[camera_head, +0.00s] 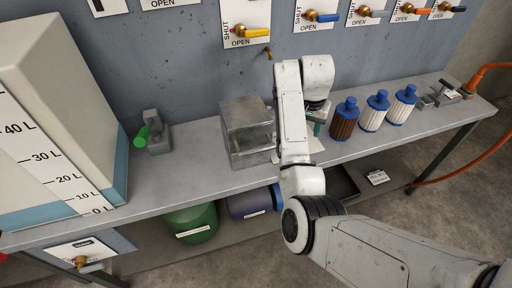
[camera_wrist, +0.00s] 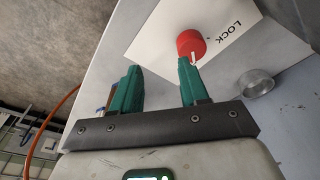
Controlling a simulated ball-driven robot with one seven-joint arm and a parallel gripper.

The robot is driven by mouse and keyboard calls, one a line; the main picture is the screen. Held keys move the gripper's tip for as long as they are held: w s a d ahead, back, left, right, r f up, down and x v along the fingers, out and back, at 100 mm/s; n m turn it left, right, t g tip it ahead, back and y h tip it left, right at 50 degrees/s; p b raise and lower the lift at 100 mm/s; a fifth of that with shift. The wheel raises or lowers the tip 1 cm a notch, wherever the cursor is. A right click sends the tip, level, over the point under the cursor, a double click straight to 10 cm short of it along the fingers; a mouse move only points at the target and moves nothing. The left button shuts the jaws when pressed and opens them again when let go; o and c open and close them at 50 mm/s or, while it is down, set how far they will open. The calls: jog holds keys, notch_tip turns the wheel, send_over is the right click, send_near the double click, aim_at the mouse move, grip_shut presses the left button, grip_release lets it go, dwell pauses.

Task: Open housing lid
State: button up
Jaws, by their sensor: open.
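A grey metal box (camera_head: 247,132) with a glassy front stands on the bench, left of my arm; I cannot make out a separate lid on it. In the wrist view a red round knob (camera_wrist: 191,43) with a small white pointer sits on a white plate (camera_wrist: 150,42) marked LOCK. My gripper (camera_wrist: 158,66) is open and empty, its two green fingers apart. The right fingertip is close to the knob; I cannot tell if they touch. In the head view my gripper (camera_head: 317,127) is mostly hidden behind my arm, right of the box.
A short metal cylinder (camera_wrist: 257,82) lies right of the knob. One brown filter (camera_head: 344,118) and two white filters (camera_head: 375,110) stand to the right on the bench. A grey fixture with a green handle (camera_head: 142,136) and a large tank (camera_head: 60,110) are at left. Valves line the wall.

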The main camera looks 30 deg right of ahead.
jog(key=s+a+f+n+t, duration=0.1)
jog(key=s+a+f+n, duration=0.35)
jog(key=s+a, duration=0.45)
jog(key=s+a+f+n+t, duration=0.2)
jog(key=s+a+f+n, duration=0.35)
jog(key=s, duration=0.55)
jog(key=n+t+y, duration=0.4)
jog(key=n+t, duration=0.8)
jog(key=n, duration=0.8)
send_near(259, 152)
jog(key=p+x, duration=0.1)
jog(key=x, duration=1)
jog(key=shift+p, duration=0.3)
jog(key=shift+c, duration=0.3)
grip_shut()
